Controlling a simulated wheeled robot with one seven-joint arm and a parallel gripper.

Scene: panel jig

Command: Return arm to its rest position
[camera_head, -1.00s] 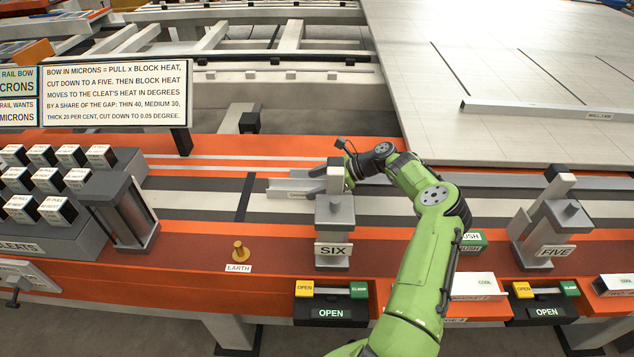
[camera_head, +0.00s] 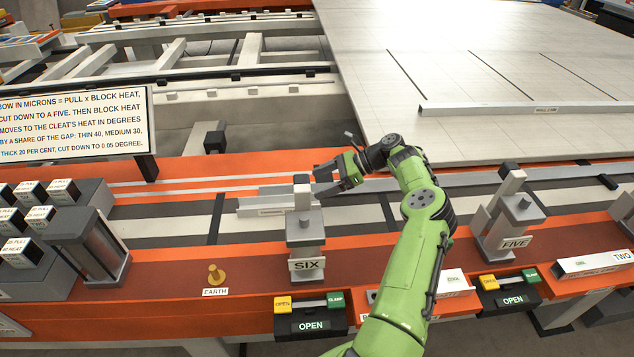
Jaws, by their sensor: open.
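My green arm reaches up from the bottom middle of the head view and bends left at its elbow. My gripper (camera_head: 326,181) is open and appears empty. It is above the grey and white rail strip, just behind and right of the post labelled SIX (camera_head: 305,232). Its far finger is partly hidden, and I cannot tell how close it is to the post. A short grey rail piece (camera_head: 262,207) lies on the bench left of the gripper. My forearm hides part of the bench to the right of SIX.
Post FIVE (camera_head: 507,217) stands to the right. Open clamp panels (camera_head: 311,325) and (camera_head: 512,300) sit on the front edge. A brass EARTH peg (camera_head: 215,274) and the cleat rack (camera_head: 35,262) are to the left. A large pale panel (camera_head: 470,75) lies behind.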

